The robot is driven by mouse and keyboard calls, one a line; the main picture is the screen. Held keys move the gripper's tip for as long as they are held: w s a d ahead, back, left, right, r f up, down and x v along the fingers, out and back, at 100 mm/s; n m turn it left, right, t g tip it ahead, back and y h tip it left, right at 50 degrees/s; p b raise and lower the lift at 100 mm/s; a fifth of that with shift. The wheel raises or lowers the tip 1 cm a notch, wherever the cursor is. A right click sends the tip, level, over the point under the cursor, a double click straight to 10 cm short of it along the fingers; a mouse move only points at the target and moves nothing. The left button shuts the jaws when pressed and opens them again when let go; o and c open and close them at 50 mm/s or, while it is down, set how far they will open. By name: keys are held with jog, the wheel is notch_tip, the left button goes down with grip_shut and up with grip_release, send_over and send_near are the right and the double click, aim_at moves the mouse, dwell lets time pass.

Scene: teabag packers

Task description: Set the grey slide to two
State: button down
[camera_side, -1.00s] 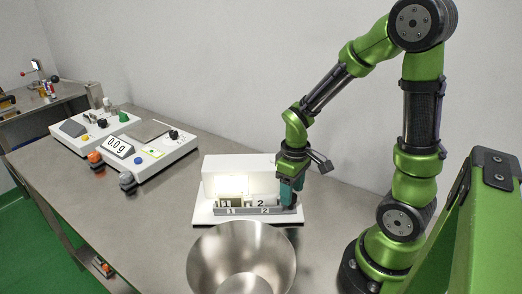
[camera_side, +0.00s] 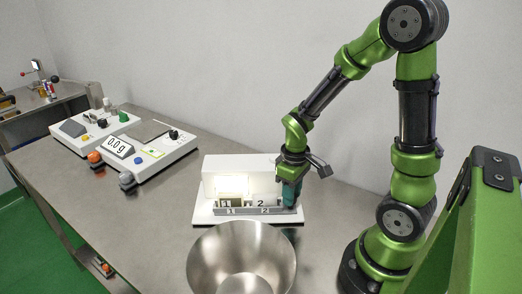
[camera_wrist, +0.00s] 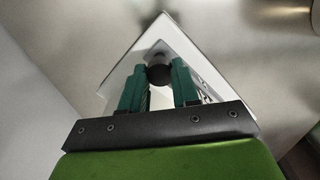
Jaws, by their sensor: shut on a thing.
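The grey slide (camera_side: 245,211) runs along the front of a white box-shaped unit (camera_side: 226,164). Labels 1 and 2 show on the slide, with 1 and 2 also on the panel behind it. The panel's left part is lit. My gripper (camera_side: 290,196) is at the right end of the slide, pointing down. In the wrist view my gripper's teal fingers (camera_wrist: 159,82) are on both sides of a dark round knob (camera_wrist: 159,75), shut on it. The side view hides the knob behind the fingers.
A steel bowl (camera_side: 242,258) stands close in front of the unit. A scale reading 0.0 g (camera_side: 150,150) and another white device (camera_side: 95,125) stand to the left. The table between them and the unit is clear.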

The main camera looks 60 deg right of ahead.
aim_at(255, 193)
jog(key=w+a, duration=0.1)
jog(key=w, duration=0.1)
jog(key=w+a, duration=0.2)
jog(key=w, duration=0.1)
jog(key=w+a, duration=0.2)
jog(key=w, duration=0.1)
jog(key=shift+a, duration=0.25)
jog(key=c, duration=0.8)
grip_release()
jog(key=shift+s, duration=0.1)
notch_tip(255, 193, up, 17)
jog(key=shift+f, duration=0.1)
jog(key=s+a+r+m+t, duration=0.1)
jog(key=s+t, duration=0.1)
jog(key=s, duration=0.1)
jog(key=s+a+m+t+y, duration=0.1)
jog(key=s+a+t, duration=0.1)
jog(key=s, duration=0.2)
jog(key=s+a+r+m+t+y, duration=0.1)
jog(key=s+t, duration=0.2)
jog(key=shift+s+a+r+m, duration=0.2)
jog(key=shift+a+r+m, duration=0.15)
jog(key=shift+m, duration=0.05)
